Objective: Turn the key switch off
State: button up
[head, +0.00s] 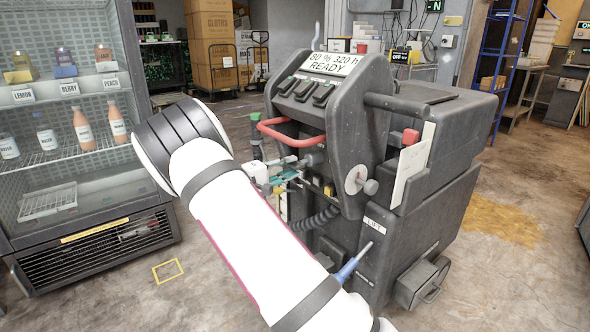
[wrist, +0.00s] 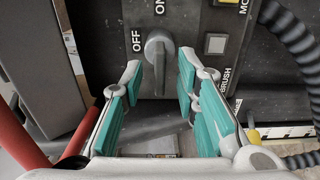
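The key switch (wrist: 158,48) is a grey knob on the dark panel, shown in the wrist view at upper middle. Its grip stands upright in the picture, in line with the ON label (wrist: 160,6) above it; the OFF label (wrist: 136,40) is to its left. My gripper (wrist: 160,78) is open, with one teal-padded finger on each side of the knob and visible gaps to both. In the head view my gripper (head: 282,180) is at the machine's front, under the red handle. I cannot make out the key switch there.
The grey floor machine (head: 420,190) has a display (head: 334,64) reading "80 % 320 h READY". Its red handle (head: 290,136) is above my gripper. A square button (wrist: 215,43) and ribbed hose (wrist: 292,40) are right of the switch. A glass-front cooler (head: 75,150) stands left.

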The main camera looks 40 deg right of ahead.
aim_at(299, 163)
jog(key=shift+d, duration=1.4)
jog(key=shift+c, duration=0.3)
grip_shut()
